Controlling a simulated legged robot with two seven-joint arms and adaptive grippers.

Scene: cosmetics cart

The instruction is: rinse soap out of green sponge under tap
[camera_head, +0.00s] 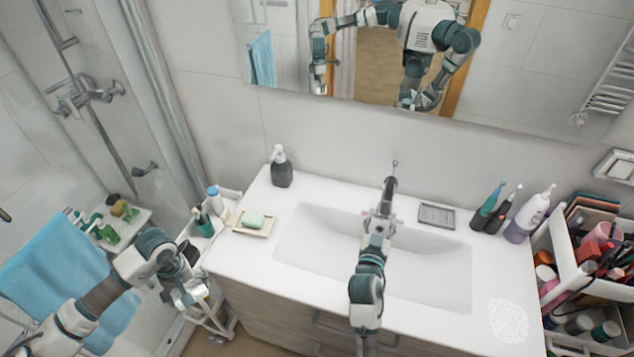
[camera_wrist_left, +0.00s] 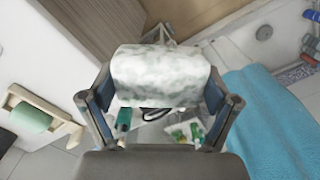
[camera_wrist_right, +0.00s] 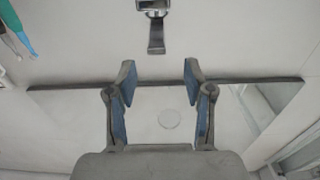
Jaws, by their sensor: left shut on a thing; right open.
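My left gripper (camera_head: 186,293) is in front of the left end of the counter. In the left wrist view the left gripper (camera_wrist_left: 160,105) is shut on a block covered in white foam, the sponge (camera_wrist_left: 160,75); the foam hides nearly all its green. My right gripper (camera_head: 381,217) is over the back of the white basin (camera_head: 440,270), close in front of the tap (camera_head: 390,186). In the right wrist view the right gripper (camera_wrist_right: 159,85) is open and empty, with the tap (camera_wrist_right: 155,32) beyond its fingers. I cannot tell whether water runs.
A dish with green soap (camera_head: 254,220) and a dark pump bottle (camera_head: 281,168) stand left of the basin. A crowded cart (camera_head: 588,262) flanks the counter. A blue towel (camera_head: 65,275) hangs left.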

